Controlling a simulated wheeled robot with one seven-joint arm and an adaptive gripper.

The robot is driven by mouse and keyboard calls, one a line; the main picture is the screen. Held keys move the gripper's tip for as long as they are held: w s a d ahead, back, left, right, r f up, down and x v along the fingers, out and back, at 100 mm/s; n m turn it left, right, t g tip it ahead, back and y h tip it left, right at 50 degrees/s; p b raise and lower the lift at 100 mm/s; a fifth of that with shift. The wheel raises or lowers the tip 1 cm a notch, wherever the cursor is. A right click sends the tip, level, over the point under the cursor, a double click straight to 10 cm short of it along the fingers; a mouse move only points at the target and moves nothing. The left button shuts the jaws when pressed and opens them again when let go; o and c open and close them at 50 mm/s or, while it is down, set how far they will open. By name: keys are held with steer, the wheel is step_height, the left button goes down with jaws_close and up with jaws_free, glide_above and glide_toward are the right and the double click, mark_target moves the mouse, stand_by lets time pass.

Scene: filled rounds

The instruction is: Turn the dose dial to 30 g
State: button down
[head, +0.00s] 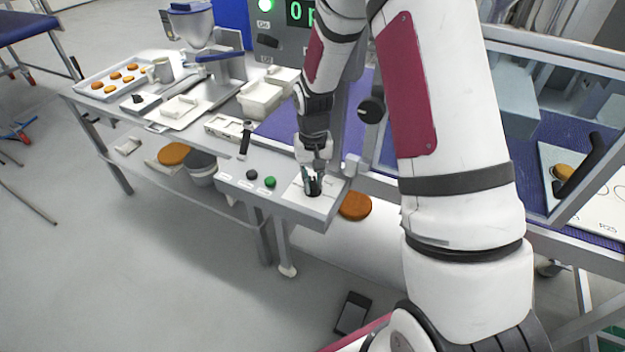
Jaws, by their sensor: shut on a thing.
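My gripper (313,178) points down at the front right end of the control panel (283,190) on the machine's front edge. It is shut on a small dark knob, which appears to be the dose dial (315,189), over a white plate. My fingers cover most of the dial, and its pointer and scale marks cannot be read. A green display (300,11) at the top shows "0" and part of another character, cut off by my arm.
A black button (252,174), a green button (270,182) and a black lever (245,140) stand left of my gripper. A tray of orange rounds (113,80) is at the far left. A glazed guard frame stands at the right.

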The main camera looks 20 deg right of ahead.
mark_target(313, 182)
steer(key=shift+m, duration=0.5)
steer(key=c, duration=1.5)
jaws_free()
steer(key=shift+r, duration=6)
